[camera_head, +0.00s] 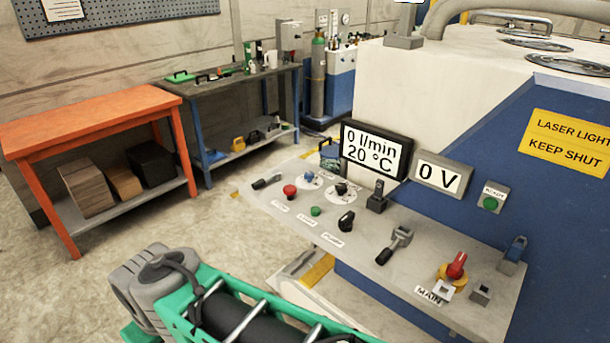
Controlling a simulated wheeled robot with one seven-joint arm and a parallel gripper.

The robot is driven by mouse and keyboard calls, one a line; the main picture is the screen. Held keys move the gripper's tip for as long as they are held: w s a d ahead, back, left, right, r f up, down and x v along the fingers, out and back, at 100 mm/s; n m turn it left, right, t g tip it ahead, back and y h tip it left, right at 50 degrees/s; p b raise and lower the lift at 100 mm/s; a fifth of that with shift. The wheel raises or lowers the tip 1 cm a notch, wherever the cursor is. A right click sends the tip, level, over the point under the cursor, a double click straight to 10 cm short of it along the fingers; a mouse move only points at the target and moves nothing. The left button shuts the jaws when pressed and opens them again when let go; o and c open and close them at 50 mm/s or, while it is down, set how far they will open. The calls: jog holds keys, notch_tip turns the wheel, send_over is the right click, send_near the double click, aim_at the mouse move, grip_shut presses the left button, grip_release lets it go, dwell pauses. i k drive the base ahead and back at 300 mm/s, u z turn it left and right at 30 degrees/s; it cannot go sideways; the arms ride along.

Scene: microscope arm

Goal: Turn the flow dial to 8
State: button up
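The sloping grey control panel (330,235) carries several controls. A larger black knob (347,221) sits nearer the front, with an unreadable label. The black-framed display (375,150) reads 0 l/min and 20 °C. I cannot make out my gripper in this view.
The panel also holds a red button (290,191), a green button (316,211), levers (394,245) and a red-handled main switch (456,266). A second display (441,178) reads 0 V. A green frame (240,300) holding a black cylinder fills the bottom foreground.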

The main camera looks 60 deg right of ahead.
aim_at(341, 188)
jog(key=z, duration=0.25)
jog(key=i, duration=0.85)
jog(key=z, duration=1.1)
jog(key=i, duration=0.75)
jog(key=z, duration=0.8)
